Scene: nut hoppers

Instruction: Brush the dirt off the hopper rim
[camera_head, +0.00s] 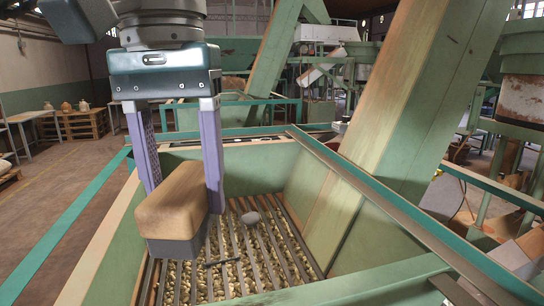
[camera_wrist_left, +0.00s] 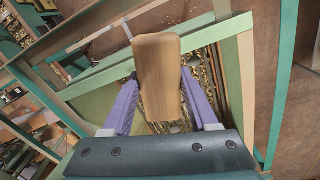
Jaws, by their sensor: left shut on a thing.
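My left gripper (camera_head: 183,195) is shut on a brush (camera_head: 170,208) with a wooden block and a dark grey underside. The brush also shows between the purple fingers in the left wrist view (camera_wrist_left: 158,75). It is held over the left part of the green hopper (camera_head: 305,185), apparently above the grate. The hopper rim (camera_head: 400,285) runs around the opening, and the brush hides part of the left side. I cannot make out dirt on the rim. My right gripper is not in view.
Inside the hopper, a slatted grate (camera_head: 275,235) lies over many nuts. A sloping green chute (camera_head: 420,100) rises at the right. A teal rail (camera_head: 400,205) crosses the right side.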

